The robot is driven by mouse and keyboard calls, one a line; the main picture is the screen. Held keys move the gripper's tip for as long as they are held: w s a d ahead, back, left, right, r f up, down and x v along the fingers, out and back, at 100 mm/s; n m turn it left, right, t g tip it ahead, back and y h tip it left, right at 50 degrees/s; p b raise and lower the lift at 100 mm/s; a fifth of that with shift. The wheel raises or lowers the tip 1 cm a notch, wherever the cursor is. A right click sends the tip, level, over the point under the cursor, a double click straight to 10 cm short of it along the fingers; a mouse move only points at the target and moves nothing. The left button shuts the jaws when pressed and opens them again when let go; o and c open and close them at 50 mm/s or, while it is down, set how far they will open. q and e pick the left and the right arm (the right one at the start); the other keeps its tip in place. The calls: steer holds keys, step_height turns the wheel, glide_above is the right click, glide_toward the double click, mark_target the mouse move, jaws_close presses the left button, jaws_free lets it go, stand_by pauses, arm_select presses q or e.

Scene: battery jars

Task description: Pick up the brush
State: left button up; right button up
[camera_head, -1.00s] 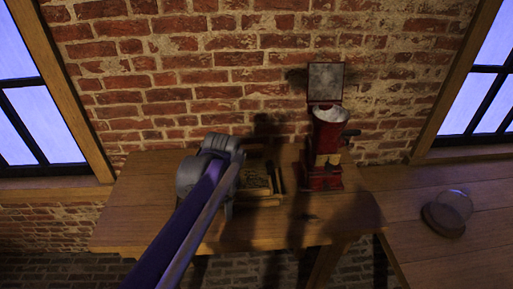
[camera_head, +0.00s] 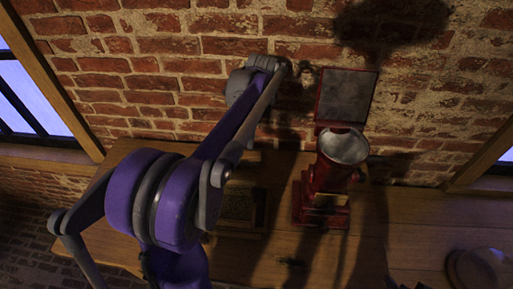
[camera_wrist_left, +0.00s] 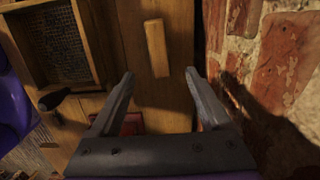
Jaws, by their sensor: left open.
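A pale wooden bar (camera_wrist_left: 156,47), which seems to be the brush, lies on the wooden table in the left wrist view. No bristles show, so I cannot be sure. My left gripper (camera_wrist_left: 159,73) is open and empty, with its fingertips on either side of the bar's near end, apart from it. In the head view my left arm reaches toward the wall and hides its gripper, and I cannot make out the bar there. My right gripper is not in view.
A red grinder (camera_head: 325,195) with a metal bowl stands right of my arm. A wooden box with a mesh bottom (camera_wrist_left: 88,43) is left of the bar. The brick wall (camera_wrist_left: 284,50) is close on the right. A round glass-topped object (camera_head: 480,268) is at lower right.

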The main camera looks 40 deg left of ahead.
arm_select(q)
steer(key=b, duration=0.2)
glide_above(247, 154)
steer(key=f, duration=0.3)
steer(key=d+f, duration=0.1)
steer(key=f, duration=0.1)
steer(key=shift+s, duration=0.35)
steer(key=f, duration=0.1)
steer(key=a+f+b, duration=0.1)
steer(key=f, duration=0.3)
steer(key=shift+w+a+f+b, duration=0.15)
steer(key=shift+w+f+b, duration=0.05)
steer(key=shift+w+b, duration=0.15)
steer(key=shift+s, duration=0.15)
steer(key=shift+w, duration=0.25)
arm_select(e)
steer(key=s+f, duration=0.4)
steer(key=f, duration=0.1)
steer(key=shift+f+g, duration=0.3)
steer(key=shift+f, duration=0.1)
arm_select(q)
steer(key=shift+s+f, duration=0.1)
steer(key=shift+f, duration=0.1)
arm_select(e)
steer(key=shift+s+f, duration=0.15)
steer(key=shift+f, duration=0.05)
arm_select(q)
jaws_close()
